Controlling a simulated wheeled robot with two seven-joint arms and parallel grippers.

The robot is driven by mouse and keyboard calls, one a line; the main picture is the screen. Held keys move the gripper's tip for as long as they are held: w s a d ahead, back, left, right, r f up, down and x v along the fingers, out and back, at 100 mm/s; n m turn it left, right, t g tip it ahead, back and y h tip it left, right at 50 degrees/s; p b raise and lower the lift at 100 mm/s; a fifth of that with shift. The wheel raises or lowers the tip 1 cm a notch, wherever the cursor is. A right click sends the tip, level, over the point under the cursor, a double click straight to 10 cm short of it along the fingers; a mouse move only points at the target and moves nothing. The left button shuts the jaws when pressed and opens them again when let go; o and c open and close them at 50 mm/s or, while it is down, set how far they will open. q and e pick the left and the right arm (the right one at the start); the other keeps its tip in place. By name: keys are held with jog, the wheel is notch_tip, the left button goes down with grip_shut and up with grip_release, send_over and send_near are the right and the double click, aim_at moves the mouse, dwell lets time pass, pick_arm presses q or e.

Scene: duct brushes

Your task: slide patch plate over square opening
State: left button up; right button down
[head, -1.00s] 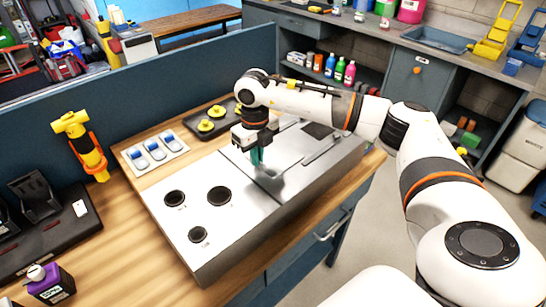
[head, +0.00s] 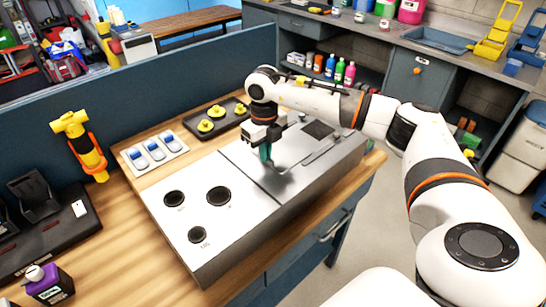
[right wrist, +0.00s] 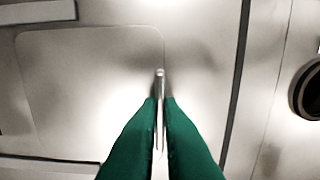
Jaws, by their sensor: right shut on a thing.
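My right gripper (head: 266,153) is over the top of the metal duct box (head: 175,225). In the right wrist view its green fingertips (right wrist: 161,105) are shut on a thin upright metal tab (right wrist: 159,88). The tab stands at the edge of a flat, round-cornered metal patch plate (right wrist: 85,85). In the head view the plate (head: 290,147) is hard to tell from the grey box top. My left gripper is not in view.
Several round dark holes, one of them (head: 219,196), are in the near left panel. A blue partition (head: 100,92) stands behind the bench.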

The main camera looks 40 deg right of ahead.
aim_at(291, 146)
jog(key=shift+d, duration=0.1)
jog(key=shift+w+d, duration=0.1)
jog(key=shift+d, duration=1.3)
jog(key=shift+d, duration=0.1)
jog(key=shift+d, duration=0.65)
jog(key=shift+w+d, duration=0.1)
jog(key=shift+d, duration=0.65)
jog(key=shift+d, duration=0.1)
jog(key=shift+w+d, duration=0.1)
jog(key=shift+d, duration=1.3)
jog(key=shift+d, duration=0.2)
